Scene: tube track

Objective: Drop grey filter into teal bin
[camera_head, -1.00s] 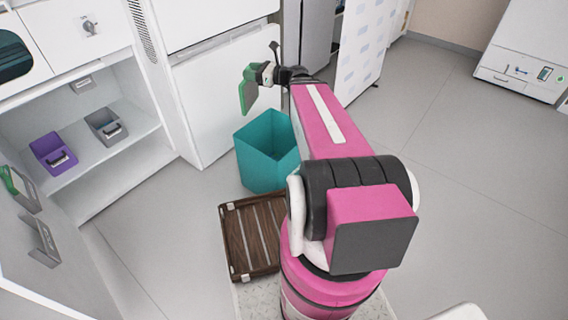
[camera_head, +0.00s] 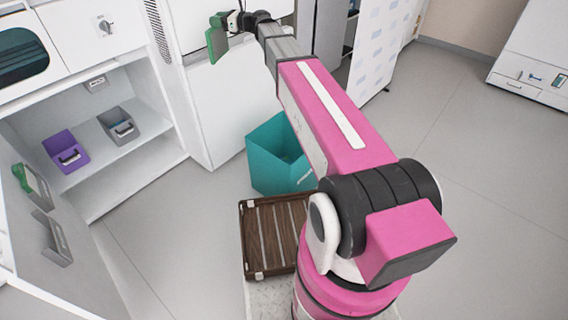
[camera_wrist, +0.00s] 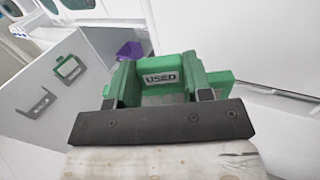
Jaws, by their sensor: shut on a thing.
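My gripper (camera_head: 232,22) is shut on a green-framed filter (camera_head: 216,40), held up in front of the white cabinet, high above the floor. In the wrist view the filter (camera_wrist: 160,95) sits between the fingers, with a grey label reading "USED". Its frame looks green; only the label and part of its inner face look grey. The teal bin (camera_head: 265,165) stands on the floor, open at the top. In the head view the filter is above and left of the bin, well apart from it. My arm hides the bin's right side, and its inside shows only partly.
A brown slatted case (camera_head: 247,235) lies in front of the bin. At left, an open cabinet holds a purple holder (camera_head: 66,150) and a grey holder (camera_head: 118,124). Its open door carries a green filter (camera_head: 38,186) and a grey bracket (camera_head: 52,240). Floor to the right is clear.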

